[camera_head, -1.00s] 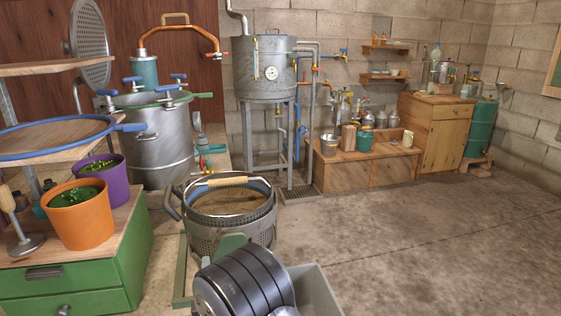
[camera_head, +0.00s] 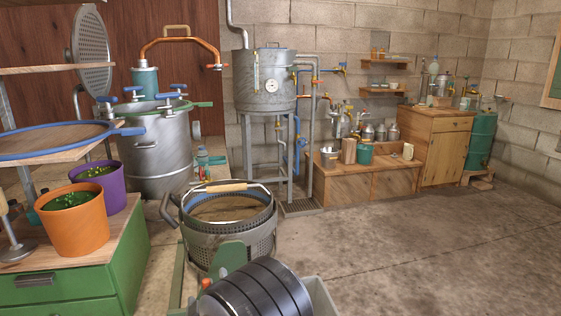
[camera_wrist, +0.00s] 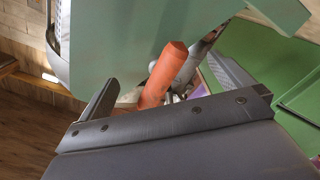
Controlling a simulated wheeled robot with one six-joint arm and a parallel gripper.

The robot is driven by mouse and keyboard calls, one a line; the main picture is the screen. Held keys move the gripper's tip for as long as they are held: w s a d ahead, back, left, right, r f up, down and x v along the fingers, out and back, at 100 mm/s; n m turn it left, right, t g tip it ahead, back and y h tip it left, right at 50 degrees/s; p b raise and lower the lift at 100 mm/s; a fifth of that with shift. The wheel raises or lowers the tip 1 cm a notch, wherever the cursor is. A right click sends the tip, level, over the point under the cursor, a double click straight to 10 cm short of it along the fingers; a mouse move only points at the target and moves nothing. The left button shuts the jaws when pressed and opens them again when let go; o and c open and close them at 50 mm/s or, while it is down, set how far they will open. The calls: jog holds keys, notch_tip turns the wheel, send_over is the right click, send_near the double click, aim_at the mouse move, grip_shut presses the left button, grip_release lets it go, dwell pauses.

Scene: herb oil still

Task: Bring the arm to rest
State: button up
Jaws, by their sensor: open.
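My gripper (camera_wrist: 166,90) shows in the wrist view as two dark fingers standing apart on a dark bar. No object is clamped between them. An orange-red cylinder (camera_wrist: 163,75) and a grey rod show past the fingers; I cannot tell what they belong to. A large grey-green surface lies just beyond the fingers, very near the camera. In the head view, the dark ribbed part of my arm is low in the middle, in front of the basket. My fingers cannot be made out there.
A perforated basket (camera_head: 206,249) with a wooden-grip handle stands just beyond my arm. The orange pot (camera_head: 74,228) and purple pot (camera_head: 115,192) stand on a green drawer cabinet (camera_head: 60,288) at left. A steel still (camera_head: 160,150) is behind. The floor (camera_head: 400,245) at right is clear.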

jog(key=m+b, duration=0.1)
jog(key=m, duration=0.3)
jog(key=m+b, duration=0.1)
jog(key=m, duration=0.3)
jog(key=shift+d, duration=0.1)
jog(key=shift+s+d+m, duration=0.25)
jog(key=shift+s+m, duration=0.05)
jog(key=shift+s, duration=0.85)
jog(key=shift+d, duration=0.1)
